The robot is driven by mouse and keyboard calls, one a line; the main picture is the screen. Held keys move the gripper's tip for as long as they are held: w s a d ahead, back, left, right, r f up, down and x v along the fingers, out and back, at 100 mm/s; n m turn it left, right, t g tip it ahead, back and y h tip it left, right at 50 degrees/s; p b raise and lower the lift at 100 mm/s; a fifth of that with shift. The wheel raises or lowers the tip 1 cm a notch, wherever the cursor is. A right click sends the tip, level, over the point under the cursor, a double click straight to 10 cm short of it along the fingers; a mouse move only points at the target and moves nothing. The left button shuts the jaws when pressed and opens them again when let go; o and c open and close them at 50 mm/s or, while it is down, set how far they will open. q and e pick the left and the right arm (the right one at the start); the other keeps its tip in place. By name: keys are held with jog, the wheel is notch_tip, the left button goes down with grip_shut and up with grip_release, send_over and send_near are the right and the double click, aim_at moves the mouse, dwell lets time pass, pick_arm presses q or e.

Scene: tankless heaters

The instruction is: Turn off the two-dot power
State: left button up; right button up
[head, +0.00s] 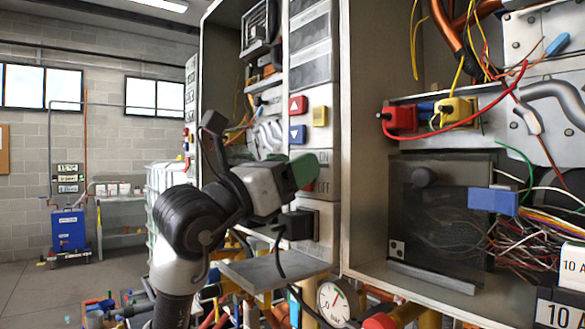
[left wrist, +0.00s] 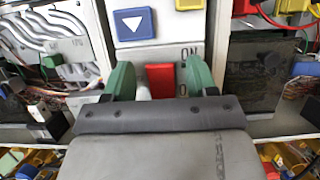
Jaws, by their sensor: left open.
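My left gripper (head: 304,172) is at the narrow light panel of the middle heater cabinet, its green fingers in front of the ON/OFF switch area. In the left wrist view the fingers (left wrist: 160,78) are apart, one on each side of a red switch (left wrist: 160,80). The ON mark shows above right of the switch; the OFF mark is partly hidden by the right finger. I cannot tell whether the fingers touch the switch. A small pale plate with dark dots (head: 397,249) sits low in the right cabinet. My right gripper is not in view.
Above the switch are a red up-arrow button (head: 298,105), a blue down-arrow button (head: 297,134) and a yellow button (head: 320,116). A black box (head: 299,223) and a gauge (head: 335,300) are below. Loose wires (head: 520,240) fill the open right cabinet.

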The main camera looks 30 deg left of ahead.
pick_arm(q)
jog(key=b+v, duration=0.3)
jog(key=v, duration=0.7)
jog(key=shift+s+f, duration=0.15)
jog(key=shift+s, duration=0.15)
jog(key=shift+a, duration=0.1)
